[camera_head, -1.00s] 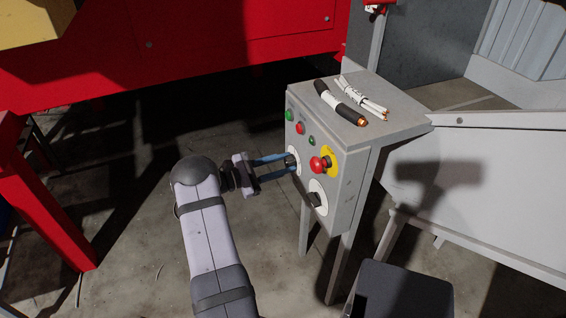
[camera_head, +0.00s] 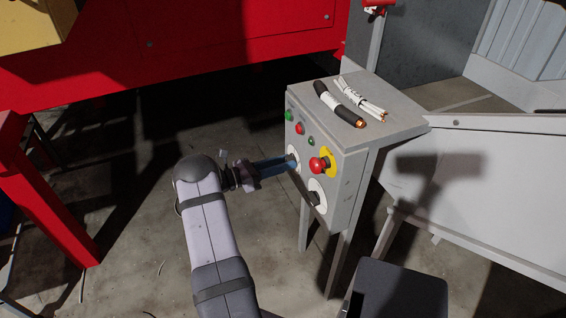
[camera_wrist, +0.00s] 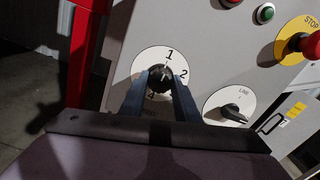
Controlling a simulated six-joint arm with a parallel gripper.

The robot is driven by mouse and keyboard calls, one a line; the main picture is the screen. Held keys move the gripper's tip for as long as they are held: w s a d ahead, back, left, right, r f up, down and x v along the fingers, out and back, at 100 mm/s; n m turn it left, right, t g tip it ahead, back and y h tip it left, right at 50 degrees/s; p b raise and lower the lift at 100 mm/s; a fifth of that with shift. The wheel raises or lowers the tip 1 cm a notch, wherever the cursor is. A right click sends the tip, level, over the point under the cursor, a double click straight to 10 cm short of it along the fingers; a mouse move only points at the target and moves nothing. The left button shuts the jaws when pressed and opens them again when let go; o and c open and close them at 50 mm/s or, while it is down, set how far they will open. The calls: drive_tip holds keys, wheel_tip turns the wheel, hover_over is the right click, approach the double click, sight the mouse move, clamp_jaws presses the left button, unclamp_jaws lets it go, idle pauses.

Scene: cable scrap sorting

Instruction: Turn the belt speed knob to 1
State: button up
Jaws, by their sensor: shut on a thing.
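The control box (camera_head: 345,190) stands on legs at the middle right. The belt speed dial (camera_wrist: 148,62) is a white disc on its front, showing 1 at the top, 2 at the right and 4 at the bottom; 3 is hidden. The black knob (camera_wrist: 161,76) sits in its middle. Its pale mark seems to point up, near the 1, but the exact angle is hard to tell. My gripper (camera_head: 290,163) reaches in from the left, its blue fingers shut on the knob, one on each side in the wrist view (camera_wrist: 160,85).
Below the dial is a second black knob (camera_wrist: 233,113) marked LINE. A red stop button (camera_head: 318,164) on yellow is close by on the right. Buttons line the upper face. Cable pieces (camera_head: 341,103) lie on top. A grey chute (camera_head: 480,190) stands right.

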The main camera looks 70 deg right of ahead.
idle(0.4)
drive_tip(key=o, duration=1.1)
drive_tip(key=shift+c, duration=0.2)
drive_tip(key=shift+w, duration=0.1)
drive_tip(key=v, duration=0.7)
drive_tip(key=shift+a, duration=0.15)
